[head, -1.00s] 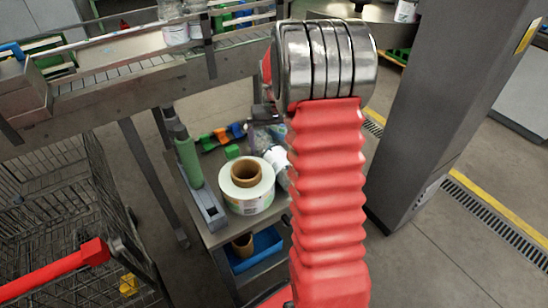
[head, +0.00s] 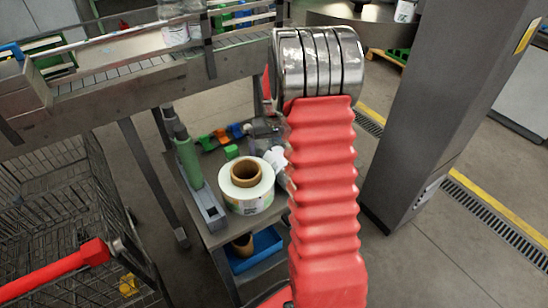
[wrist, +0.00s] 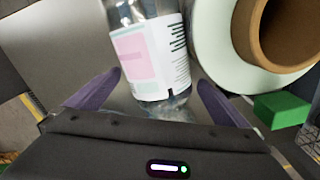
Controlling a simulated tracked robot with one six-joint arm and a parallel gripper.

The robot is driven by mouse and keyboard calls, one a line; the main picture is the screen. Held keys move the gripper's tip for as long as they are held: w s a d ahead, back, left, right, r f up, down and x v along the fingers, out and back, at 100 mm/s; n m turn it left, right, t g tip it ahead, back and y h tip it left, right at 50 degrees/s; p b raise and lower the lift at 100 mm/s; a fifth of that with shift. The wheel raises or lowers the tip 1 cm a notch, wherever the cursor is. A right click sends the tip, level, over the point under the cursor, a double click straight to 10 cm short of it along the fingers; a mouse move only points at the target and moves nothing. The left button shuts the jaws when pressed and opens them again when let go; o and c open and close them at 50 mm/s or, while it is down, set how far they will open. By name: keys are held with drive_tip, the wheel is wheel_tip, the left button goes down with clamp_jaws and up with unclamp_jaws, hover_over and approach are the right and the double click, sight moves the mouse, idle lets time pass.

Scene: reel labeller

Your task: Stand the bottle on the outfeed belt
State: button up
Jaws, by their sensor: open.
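A clear bottle with a pink and white label (wrist: 140,55) shows in the wrist view, seen side-on, so it appears to lie on its side on the cart top. My gripper (wrist: 160,76) is open, with one purple finger on each side of the bottle's near end. I cannot tell whether either finger touches it. In the head view a pale part of the bottle (head: 278,158) shows beside my red arm sleeve, which hides most of it and the gripper. A conveyor belt (head: 125,52) runs across the upper left, above the cart.
A white label reel (head: 246,199) with a brown core sits close beside the bottle. A green block (wrist: 282,108) is near the right finger. A green cylinder (head: 187,160) stands at the cart's left. Bottles (head: 180,22) stand on the belt. A grey column (head: 440,110) rises at right.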

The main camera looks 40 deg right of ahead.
drive_tip(key=shift+c, duration=0.5)
drive_tip(key=c, duration=2.2)
drive_tip(key=shift+r, duration=0.1)
